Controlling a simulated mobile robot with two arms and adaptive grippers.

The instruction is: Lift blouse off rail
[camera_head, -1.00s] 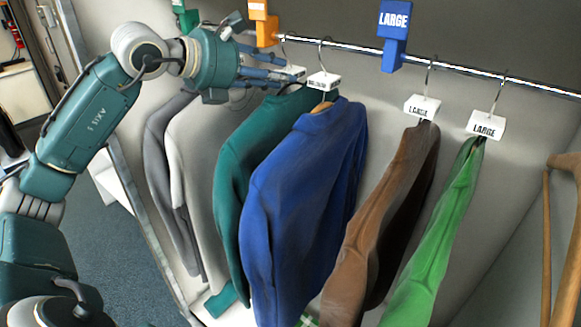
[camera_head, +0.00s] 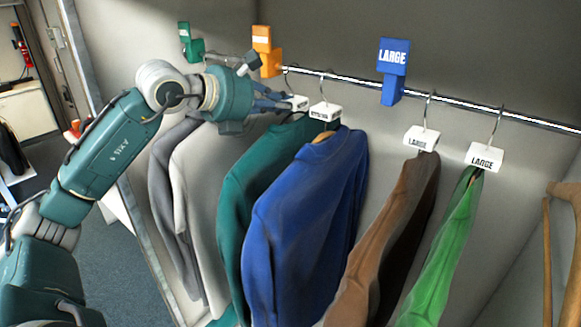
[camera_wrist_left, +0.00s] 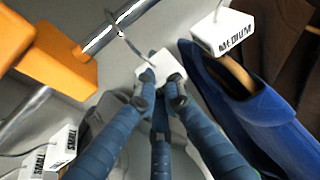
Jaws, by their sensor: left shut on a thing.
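My left gripper (camera_head: 287,104) is shut on a white size block (camera_wrist_left: 168,68) at the neck of a wire hanger. That hanger's hook (camera_wrist_left: 127,38) runs up to the metal rail (camera_head: 450,99) and appears to be on it. A teal blouse (camera_head: 258,165) hangs just below and right of the gripper; its top is partly covered by my fingers. A blue blouse (camera_head: 305,215) hangs beside it under a block reading MEDIUM (camera_wrist_left: 223,34). The held block's lettering is hidden. My right gripper is not in view.
Grey and white garments (camera_head: 195,180) hang to the left. Brown (camera_head: 385,235) and green (camera_head: 440,255) garments hang to the right under LARGE blocks. Orange (camera_head: 265,52) and blue (camera_head: 393,70) markers sit on the rail. A wooden frame (camera_head: 563,240) stands at far right.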

